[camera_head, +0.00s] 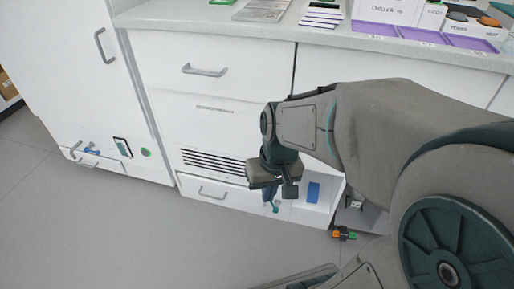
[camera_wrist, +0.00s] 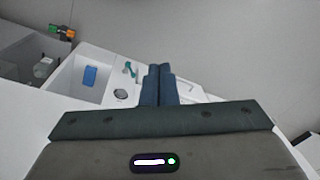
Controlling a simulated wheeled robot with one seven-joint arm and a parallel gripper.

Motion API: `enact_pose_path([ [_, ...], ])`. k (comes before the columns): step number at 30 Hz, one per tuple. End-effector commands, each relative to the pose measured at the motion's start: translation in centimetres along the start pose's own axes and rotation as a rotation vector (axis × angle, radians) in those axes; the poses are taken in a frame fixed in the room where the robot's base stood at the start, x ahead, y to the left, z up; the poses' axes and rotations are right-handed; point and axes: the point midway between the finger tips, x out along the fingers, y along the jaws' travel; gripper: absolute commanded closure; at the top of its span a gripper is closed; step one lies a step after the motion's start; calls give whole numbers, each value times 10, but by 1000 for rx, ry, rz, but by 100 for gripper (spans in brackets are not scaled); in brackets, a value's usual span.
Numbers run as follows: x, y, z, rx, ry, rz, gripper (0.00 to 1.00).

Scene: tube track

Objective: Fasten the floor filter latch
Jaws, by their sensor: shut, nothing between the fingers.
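A low white filter panel (camera_head: 235,197) with a bar handle sits at the floor below a slotted vent. A small teal latch lever (camera_head: 275,208) is at the panel's right part; it also shows in the wrist view (camera_wrist: 130,69), just left of my fingertips. A round grey fitting (camera_wrist: 120,94) is beside it. My gripper (camera_head: 269,198) points down in front of the panel. Its dark blue fingers (camera_wrist: 159,68) are together and empty, apart from the lever in the wrist view. The gripper and wrist hide part of the panel in the head view.
A blue block (camera_head: 313,192) sits in a white recess to the right. An orange-and-green fitting (camera_head: 344,235) lies by an open bay. A tall white cabinet (camera_head: 85,80) stands left. The grey floor (camera_head: 100,230) at left is clear.

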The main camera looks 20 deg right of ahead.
Motion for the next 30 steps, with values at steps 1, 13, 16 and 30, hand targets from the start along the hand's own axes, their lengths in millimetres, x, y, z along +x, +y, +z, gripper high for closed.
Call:
enact_pose_path([
  [1,3,2,-11,19,-24,-33,100],
  [13,61,41,-95,162,-57,-330,100],
  [16,82,58,-113,210,-39,-396,100],
  [30,206,168,-150,504,139,-610,100],
])
